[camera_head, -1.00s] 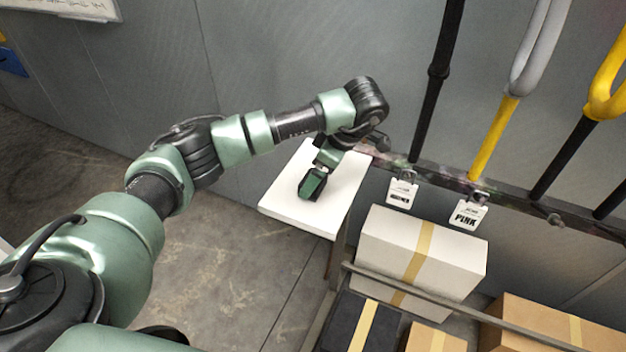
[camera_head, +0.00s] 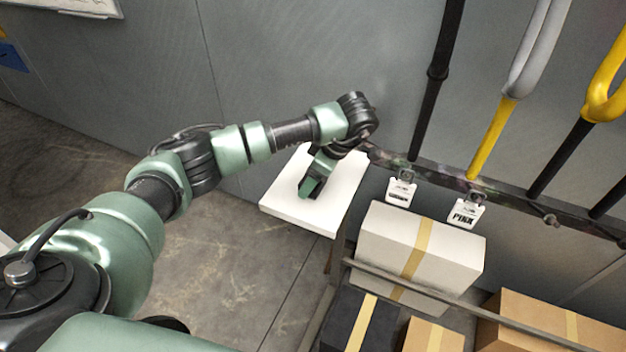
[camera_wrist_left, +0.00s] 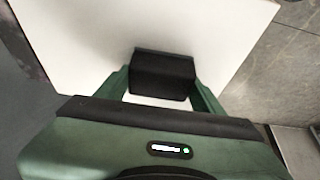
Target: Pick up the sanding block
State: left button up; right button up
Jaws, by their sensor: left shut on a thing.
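The sanding block (camera_wrist_left: 162,76) is a dark, nearly black block in the left wrist view, over the white tabletop. My left gripper (camera_wrist_left: 160,85) has its two green fingers on either side of the block and is shut on it. In the head view my left gripper (camera_head: 310,186) points down over the small white table (camera_head: 288,205), and its own body hides most of the block. I cannot tell whether the block still touches the tabletop. My right gripper is in neither view.
A rack right of the table holds a white box (camera_head: 420,248) with yellow tape, a black box (camera_head: 352,325) and brown boxes (camera_head: 530,325). A rail (camera_head: 480,190) with hanging tags and tubes runs above it. The grey wall stands close behind the table.

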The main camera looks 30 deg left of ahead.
aim_at(307, 175)
pick_arm(q)
jog(key=shift+w+r, duration=0.1)
jog(key=shift+r, duration=0.3)
notch_tip(307, 175, up, 4)
jog(key=shift+f+b, duration=0.1)
jog(key=shift+b, duration=0.95)
notch_tip(307, 175, up, 15)
jog(key=shift+r, duration=0.2)
jog(key=o, duration=0.9)
jog(key=c, duration=0.6)
jog(key=shift+f, duration=0.1)
